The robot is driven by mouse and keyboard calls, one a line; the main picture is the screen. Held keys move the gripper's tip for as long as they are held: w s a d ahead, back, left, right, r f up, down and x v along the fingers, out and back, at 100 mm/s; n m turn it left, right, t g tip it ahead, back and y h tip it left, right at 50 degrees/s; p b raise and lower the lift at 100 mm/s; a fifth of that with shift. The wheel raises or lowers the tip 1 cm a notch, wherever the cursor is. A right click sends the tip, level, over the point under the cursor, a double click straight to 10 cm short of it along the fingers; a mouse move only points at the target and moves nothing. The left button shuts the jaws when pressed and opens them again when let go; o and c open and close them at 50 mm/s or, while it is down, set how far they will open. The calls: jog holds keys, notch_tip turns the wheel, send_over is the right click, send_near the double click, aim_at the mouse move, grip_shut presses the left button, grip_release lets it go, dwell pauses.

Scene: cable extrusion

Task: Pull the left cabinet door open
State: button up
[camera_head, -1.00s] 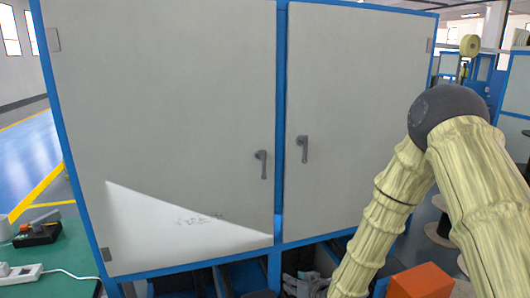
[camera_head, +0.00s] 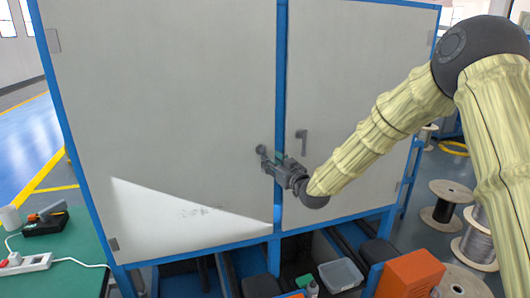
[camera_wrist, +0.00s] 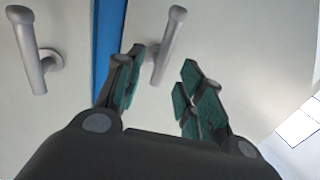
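The left cabinet door (camera_head: 160,110) is pale grey and stands shut in its blue frame. Its dark lever handle (camera_head: 261,150) sits near the door's right edge, its lower part hidden by my gripper (camera_head: 270,167). My gripper reaches in from the right, across the blue centre post, at the handle. In the wrist view, which looks turned upside down, my open gripper (camera_wrist: 162,82) has its green-padded fingers apart. The left door's handle (camera_wrist: 172,40) appears between and beyond them; I cannot tell whether they touch it.
The right door (camera_head: 355,90) is shut; its handle (camera_head: 302,140) is close to my wrist and also shows in the wrist view (camera_wrist: 32,50). A green table (camera_head: 65,250) stands at lower left. An orange box (camera_head: 410,275) and cable spools (camera_head: 447,203) are at lower right.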

jog(key=shift+p+x, duration=1.05)
jog(key=shift+x, duration=1.95)
grip_shut()
